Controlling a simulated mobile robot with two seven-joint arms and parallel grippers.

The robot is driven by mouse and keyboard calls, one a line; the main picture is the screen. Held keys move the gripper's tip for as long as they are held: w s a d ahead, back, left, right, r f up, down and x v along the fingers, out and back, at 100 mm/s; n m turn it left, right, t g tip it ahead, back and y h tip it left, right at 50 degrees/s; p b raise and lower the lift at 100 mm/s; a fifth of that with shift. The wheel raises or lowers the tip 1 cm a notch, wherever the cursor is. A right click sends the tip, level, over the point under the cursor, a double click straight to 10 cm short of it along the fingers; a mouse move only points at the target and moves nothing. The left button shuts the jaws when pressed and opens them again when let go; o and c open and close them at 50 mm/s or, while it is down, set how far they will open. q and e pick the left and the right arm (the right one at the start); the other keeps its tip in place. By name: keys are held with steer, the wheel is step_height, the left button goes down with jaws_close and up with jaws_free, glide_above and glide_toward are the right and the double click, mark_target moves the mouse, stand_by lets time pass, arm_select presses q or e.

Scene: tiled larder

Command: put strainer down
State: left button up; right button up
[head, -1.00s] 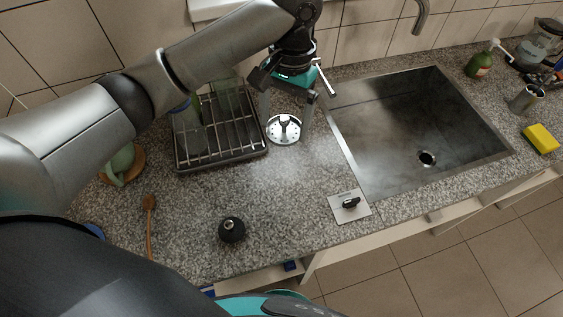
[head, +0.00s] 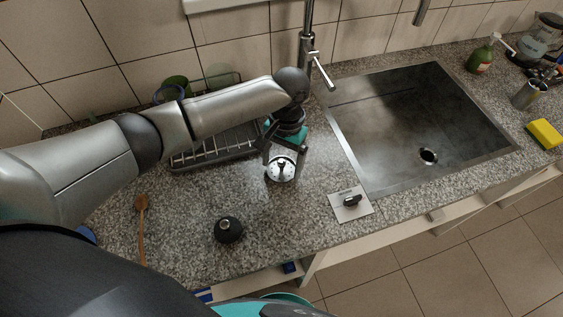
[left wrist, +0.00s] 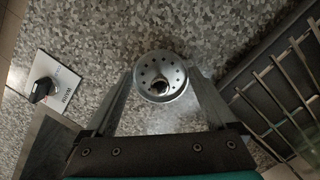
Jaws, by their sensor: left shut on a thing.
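The strainer (head: 281,171) is a small round silver piece with holes and a dark centre knob. My left gripper (head: 283,162) points down over the counter and is shut on it. In the left wrist view the strainer (left wrist: 161,72) sits between the two fingertips, with the speckled counter (left wrist: 105,45) behind it. I cannot tell whether it touches the counter. It is left of the sink (head: 425,120) and in front of the dish rack. My right gripper is not in view.
The dish rack (head: 222,152), partly hidden by my left arm, stands behind left; its bars (left wrist: 283,85) show in the wrist view. A black round object (head: 228,230), a wooden spoon (head: 141,225) and a drain-control plate (head: 350,205) are nearby. Counter in front of the gripper is clear.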

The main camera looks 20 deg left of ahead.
arm_select(q)
steer(key=o, duration=1)
steer(key=shift+f, duration=0.1)
step_height(320, 180, up, 12)
steer(key=w+p, duration=0.1)
steer(key=shift+w+d, duration=0.2)
steer(key=shift+w, duration=0.2)
